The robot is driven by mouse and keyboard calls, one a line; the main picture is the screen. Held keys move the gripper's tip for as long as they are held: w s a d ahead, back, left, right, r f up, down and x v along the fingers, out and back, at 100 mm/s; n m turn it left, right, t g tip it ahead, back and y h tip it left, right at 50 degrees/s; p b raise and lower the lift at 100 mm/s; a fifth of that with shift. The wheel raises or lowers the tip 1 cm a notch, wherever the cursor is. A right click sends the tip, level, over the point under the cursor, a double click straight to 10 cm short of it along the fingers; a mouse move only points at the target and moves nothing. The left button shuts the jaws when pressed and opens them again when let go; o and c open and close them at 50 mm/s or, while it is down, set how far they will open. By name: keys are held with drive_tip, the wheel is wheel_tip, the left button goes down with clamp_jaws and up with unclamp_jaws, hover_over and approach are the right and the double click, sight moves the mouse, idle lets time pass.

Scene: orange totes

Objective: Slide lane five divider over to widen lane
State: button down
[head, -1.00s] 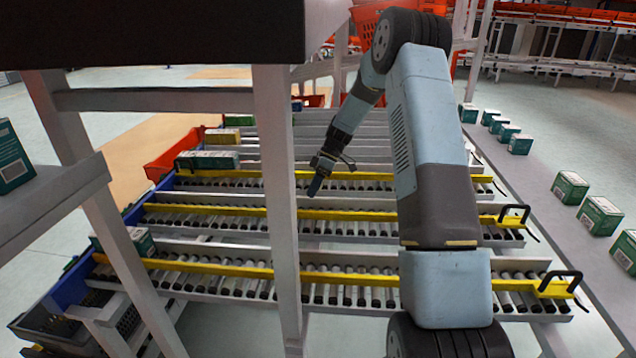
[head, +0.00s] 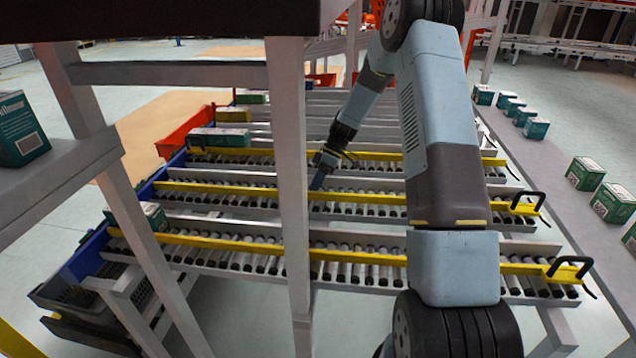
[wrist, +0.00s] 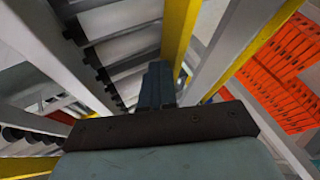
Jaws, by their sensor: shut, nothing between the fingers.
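Yellow divider bars run along the roller lanes: a near one (head: 200,241), a middle one (head: 230,190) and a far one (head: 230,151). No lane numbers show, so I cannot tell which is lane five's. My gripper (head: 318,182) points down over the rollers between the far and middle dividers, its tips close to the middle one. I cannot tell whether they touch it. In the wrist view my gripper's fingers (wrist: 158,85) are together and empty, with a yellow bar (wrist: 181,28) just beyond them and rollers to the left.
Black handles stand at the right ends of the near divider (head: 568,267) and the middle divider (head: 527,201). A grey post (head: 290,150) stands in front of the lanes. Green boxes (head: 613,203) line a shelf at right. A red tote (head: 185,130) and blue totes sit at the lanes' left ends.

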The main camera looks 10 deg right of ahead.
drive_tip(key=shift+s+a, duration=0.35)
drive_tip(key=shift+s, duration=0.5)
drive_tip(key=shift+s+a, duration=0.35)
drive_tip(key=shift+s, duration=0.45)
drive_tip(key=v, duration=1)
drive_tip(key=shift+w+d, duration=0.1)
